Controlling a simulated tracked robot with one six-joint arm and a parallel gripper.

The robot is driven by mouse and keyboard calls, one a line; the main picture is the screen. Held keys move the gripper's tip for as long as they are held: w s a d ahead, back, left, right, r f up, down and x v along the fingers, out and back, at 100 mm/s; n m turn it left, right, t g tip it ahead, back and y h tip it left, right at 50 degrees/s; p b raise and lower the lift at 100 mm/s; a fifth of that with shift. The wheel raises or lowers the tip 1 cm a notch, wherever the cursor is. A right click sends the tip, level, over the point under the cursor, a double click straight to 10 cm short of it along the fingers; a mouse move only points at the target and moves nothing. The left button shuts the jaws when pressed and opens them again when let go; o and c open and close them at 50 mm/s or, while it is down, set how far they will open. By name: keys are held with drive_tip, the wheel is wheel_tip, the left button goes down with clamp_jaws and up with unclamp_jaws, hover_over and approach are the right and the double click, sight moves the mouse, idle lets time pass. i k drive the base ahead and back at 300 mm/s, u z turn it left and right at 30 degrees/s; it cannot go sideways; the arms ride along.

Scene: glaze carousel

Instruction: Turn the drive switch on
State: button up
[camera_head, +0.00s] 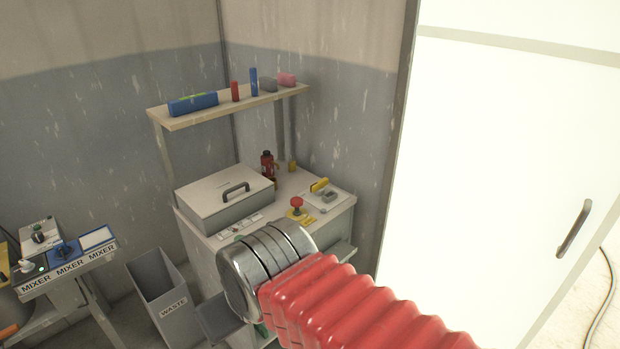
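No label reading "drive" is legible, so I cannot tell which control is the drive switch. A yellow-handled switch (319,185) sits on a pale plate on the right of the grey cabinet top. In front of it is a red mushroom button (297,203) on a yellow base. My arm, with red bellows and a metal joint, reaches in from the lower right and covers part of the cabinet front. My gripper's fingers do not show.
A lidded grey box (225,198) stands on the cabinet, below a wooden shelf (230,106) holding several small items. A grey WASTE bin (160,290) stands between the mixer panel and cabinet. A large white door (490,180) fills the right side.

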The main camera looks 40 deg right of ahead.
sight(318, 187)
drive_tip(key=i, duration=0.85)
drive_tip(key=z, duration=0.05)
